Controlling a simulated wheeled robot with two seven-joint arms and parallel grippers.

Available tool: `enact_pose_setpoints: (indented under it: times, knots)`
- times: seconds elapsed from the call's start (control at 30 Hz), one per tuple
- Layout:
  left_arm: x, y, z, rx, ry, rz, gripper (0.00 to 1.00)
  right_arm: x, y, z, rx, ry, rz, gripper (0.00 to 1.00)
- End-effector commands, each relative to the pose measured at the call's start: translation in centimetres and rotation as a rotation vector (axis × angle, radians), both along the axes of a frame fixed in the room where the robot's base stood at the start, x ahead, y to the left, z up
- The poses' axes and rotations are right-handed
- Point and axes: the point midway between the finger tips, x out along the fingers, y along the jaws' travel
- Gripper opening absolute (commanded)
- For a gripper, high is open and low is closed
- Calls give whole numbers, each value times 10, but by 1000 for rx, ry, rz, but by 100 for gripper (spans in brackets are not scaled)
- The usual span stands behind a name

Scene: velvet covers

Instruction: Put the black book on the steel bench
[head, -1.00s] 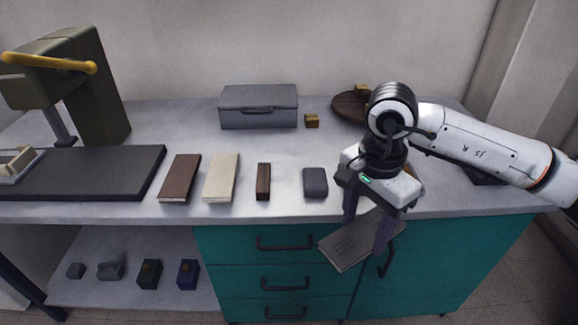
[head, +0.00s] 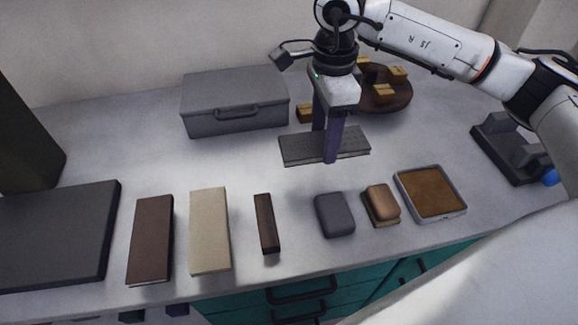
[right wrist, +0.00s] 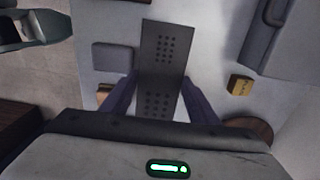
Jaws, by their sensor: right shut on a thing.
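The black book (head: 300,150), dark grey with rows of dots on its cover, lies level between the fingers of my right gripper (head: 325,146). My right gripper is shut on it across its narrow side. The book also shows between the fingers in the right wrist view (right wrist: 160,45). It is over the rear middle of the steel bench (head: 375,172), in front of the grey case; I cannot tell whether it touches the top.
A grey case (head: 235,105) and a round wooden board (head: 385,98) with yellow blocks stand behind. A brown book (head: 151,238), cream book (head: 209,230), dark wood bar (head: 266,223), grey block (head: 334,214), brown block (head: 381,204) and tray (head: 430,193) line the front.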

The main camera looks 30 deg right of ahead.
Motion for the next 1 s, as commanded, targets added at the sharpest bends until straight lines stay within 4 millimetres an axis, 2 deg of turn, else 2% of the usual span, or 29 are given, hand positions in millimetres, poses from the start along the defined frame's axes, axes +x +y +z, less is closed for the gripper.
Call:
enact_pose_setpoints:
  times: [0.2, 0.47, 0.63, 0.73, 1.0]
  knots:
    - [-12, 0, -6, 1, 27, -2, 30, -2, 0, -41, -1, 5, 0, 28]
    - [-15, -1, -6, 0, 33, -2, 30, -1, 0, -64, 0, 2, 0, 28]
    - [-14, -1, -4, -1, 31, -1, 30, -1, 0, -88, -1, 4, 0, 28]
    - [-14, 0, -4, -1, 29, -1, 30, -1, 0, -95, 1, 2, 1, 28]
    - [-8, 0, -5, 1, 17, 0, 30, -1, 0, -98, 0, 1, 1, 28]
